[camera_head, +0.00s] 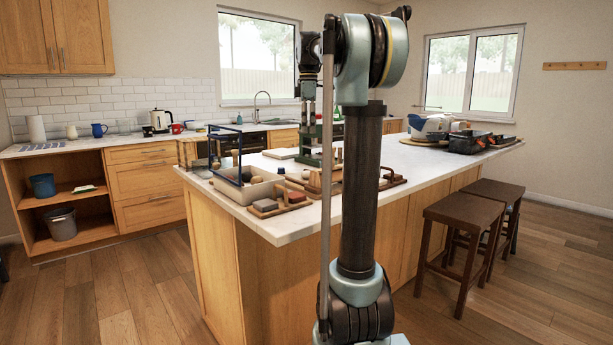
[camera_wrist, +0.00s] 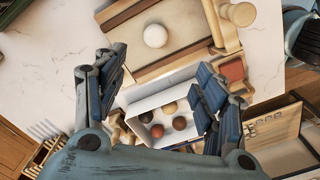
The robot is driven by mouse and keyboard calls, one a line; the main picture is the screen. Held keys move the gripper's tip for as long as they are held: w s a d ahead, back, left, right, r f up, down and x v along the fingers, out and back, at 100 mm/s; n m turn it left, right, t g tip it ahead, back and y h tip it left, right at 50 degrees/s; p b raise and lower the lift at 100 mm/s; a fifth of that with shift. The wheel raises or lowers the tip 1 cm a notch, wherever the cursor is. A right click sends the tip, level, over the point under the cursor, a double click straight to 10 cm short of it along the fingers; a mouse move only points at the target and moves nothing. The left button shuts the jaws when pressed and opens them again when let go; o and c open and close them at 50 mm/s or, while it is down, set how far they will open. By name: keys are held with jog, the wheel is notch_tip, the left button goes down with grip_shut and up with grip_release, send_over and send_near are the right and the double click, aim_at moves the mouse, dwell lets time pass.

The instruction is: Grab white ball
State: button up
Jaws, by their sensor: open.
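The white ball (camera_wrist: 155,36) rests on a wooden board (camera_wrist: 185,42) with a brown strip, in the upper middle of the wrist view. My gripper (camera_wrist: 160,68) is open, its two blue-padded fingers wide apart to the left and right. Nothing is held between them. The ball lies beyond the fingertips in the picture, roughly centred between them, and does not touch either finger. In the head view my arm hides part of the counter, and I cannot make out the white ball clearly there.
A white box (camera_wrist: 138,106) with several brown, red and tan balls lies between the fingers in the picture. A wooden roller (camera_wrist: 240,14) and a reddish block (camera_wrist: 232,70) are at the right. Two stools (camera_head: 478,205) stand beside the island counter (camera_head: 290,232). Pale countertop is bare at left.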

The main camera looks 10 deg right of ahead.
send_over(308, 174)
jog(key=w, duration=0.2)
notch_tip(308, 174, down, 12)
jog(key=shift+s+d+f, duration=0.1)
jog(key=shift+s+d, duration=0.05)
jog(key=shift+w+f, duration=0.2)
jog(key=shift+f, duration=2.4)
jog(key=c, duration=1.2)
